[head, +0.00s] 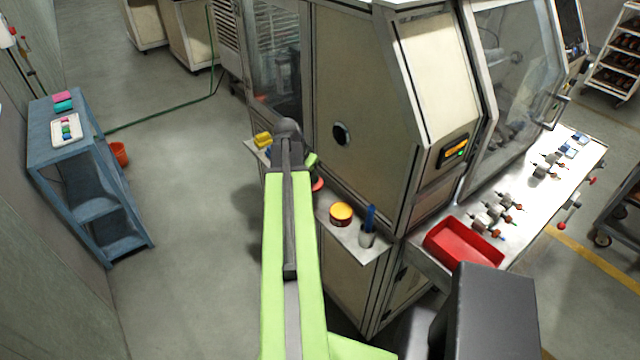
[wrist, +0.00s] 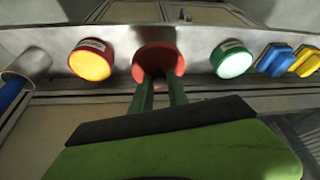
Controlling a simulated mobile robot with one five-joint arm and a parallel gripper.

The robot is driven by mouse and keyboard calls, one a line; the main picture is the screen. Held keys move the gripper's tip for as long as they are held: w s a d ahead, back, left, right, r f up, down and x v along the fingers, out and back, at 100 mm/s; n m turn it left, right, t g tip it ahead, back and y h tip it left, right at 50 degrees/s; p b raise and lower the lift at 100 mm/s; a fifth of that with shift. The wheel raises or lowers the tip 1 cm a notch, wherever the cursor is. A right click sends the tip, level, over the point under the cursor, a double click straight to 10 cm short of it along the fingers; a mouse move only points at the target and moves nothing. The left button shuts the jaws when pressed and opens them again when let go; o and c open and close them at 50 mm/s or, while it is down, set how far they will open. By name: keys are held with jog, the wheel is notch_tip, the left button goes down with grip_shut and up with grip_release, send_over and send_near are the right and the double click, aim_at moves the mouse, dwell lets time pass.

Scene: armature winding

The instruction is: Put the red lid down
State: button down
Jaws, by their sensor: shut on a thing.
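The red lid (wrist: 160,58) is held between the two green fingers of my gripper (wrist: 158,88) in the wrist view. Its edge also shows in the head view (head: 318,184), just right of my arm, at the narrow metal ledge (head: 350,241). I cannot tell whether the lid touches the ledge. In the wrist view a round tin with a yellow-orange top and red rim (wrist: 90,62) is left of the lid. A round tin with a pale green top (wrist: 232,61) is right of it.
A cup with blue contents (head: 367,236) stands by the yellow-topped tin on the ledge. Yellow and blue blocks (head: 263,140) lie at its far end. The beige machine (head: 365,110) rises behind. A red tray (head: 462,246) sits on the bench at right.

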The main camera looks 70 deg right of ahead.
aim_at(321, 196)
jog(key=shift+s+d+r, duration=0.8)
jog(key=shift+d, duration=0.2)
jog(key=shift+s+d, duration=0.25)
jog(key=shift+s, duration=0.05)
jog(key=shift+f, duration=0.1)
notch_tip(321, 196, down, 10)
jog(key=b, duration=1)
jog(key=shift+f, duration=0.2)
jog(key=shift+r, duration=0.2)
jog(key=shift+f, duration=0.15)
jog(key=c, duration=1.3)
grip_release()
